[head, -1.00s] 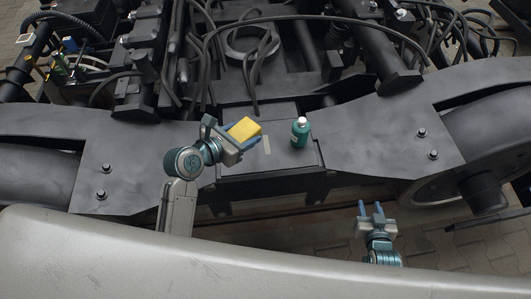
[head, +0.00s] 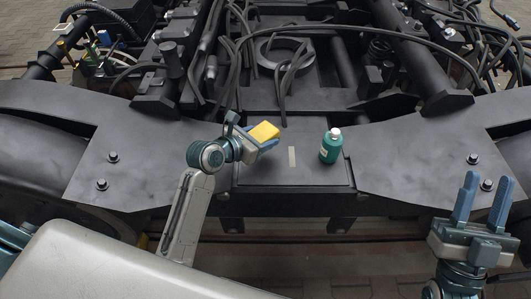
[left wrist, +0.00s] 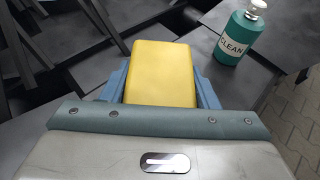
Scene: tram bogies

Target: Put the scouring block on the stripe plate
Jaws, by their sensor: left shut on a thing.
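The yellow scouring block (head: 263,131) is held in my left gripper (head: 262,143). In the left wrist view the block (left wrist: 161,72) sits between the two blue fingers. The stripe plate (head: 310,175) is the dark flat panel in the middle of the bogie frame, with a short pale stripe (head: 291,157) on it. The block is at the plate's left side, left of the stripe; its height above the plate is hard to judge. My right gripper (head: 484,190) is open and empty at the right, in front of the frame.
A green bottle with a white cap (head: 331,146) stands on the plate's right part; its CLEAN label shows in the left wrist view (left wrist: 233,46). Black cables (head: 300,65) and a ring (head: 285,50) lie behind the plate. The plate between stripe and front edge is clear.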

